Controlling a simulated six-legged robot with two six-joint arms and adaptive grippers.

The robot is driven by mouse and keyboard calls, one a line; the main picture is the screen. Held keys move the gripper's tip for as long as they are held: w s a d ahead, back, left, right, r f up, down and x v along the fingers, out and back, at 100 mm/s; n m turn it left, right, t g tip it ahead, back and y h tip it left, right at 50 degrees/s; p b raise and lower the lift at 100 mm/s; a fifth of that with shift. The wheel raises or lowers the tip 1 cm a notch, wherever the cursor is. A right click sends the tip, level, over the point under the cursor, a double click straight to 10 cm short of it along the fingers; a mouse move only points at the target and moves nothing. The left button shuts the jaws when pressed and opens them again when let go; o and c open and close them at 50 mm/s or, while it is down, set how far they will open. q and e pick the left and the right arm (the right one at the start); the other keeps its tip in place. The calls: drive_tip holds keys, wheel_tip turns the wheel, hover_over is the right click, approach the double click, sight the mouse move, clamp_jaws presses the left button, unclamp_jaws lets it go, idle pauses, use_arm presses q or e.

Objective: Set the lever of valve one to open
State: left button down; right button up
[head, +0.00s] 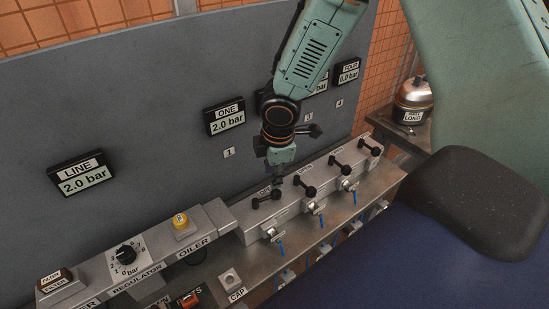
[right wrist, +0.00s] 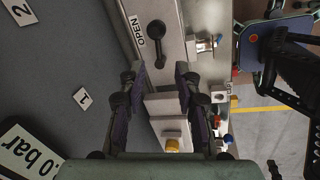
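The valve one lever (head: 266,197) is a black handle with a round knob at the near-left end of a grey valve block (head: 243,229), below the gauge marked ONE (head: 226,116). In the right wrist view the lever (right wrist: 156,42) lies just ahead of the fingertips, beside the OPEN label (right wrist: 139,31). It lies roughly along the line between the fingers. My right gripper (head: 278,178) hangs above and behind the lever. My left gripper does not show.
Several similar levers (head: 306,189) follow to the right on the block. A regulator knob (head: 125,254) and yellow oiler button (head: 180,220) stand left. The grey panel (head: 150,110) rises close behind. A side table with a canister (head: 413,98) stands at right.

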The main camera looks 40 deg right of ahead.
wheel_tip(320, 180, up, 11)
drive_tip(key=s, duration=0.2)
drive_tip(key=shift+s+a, duration=0.15)
drive_tip(key=shift+a, duration=0.2)
drive_tip(key=shift+c, duration=0.2)
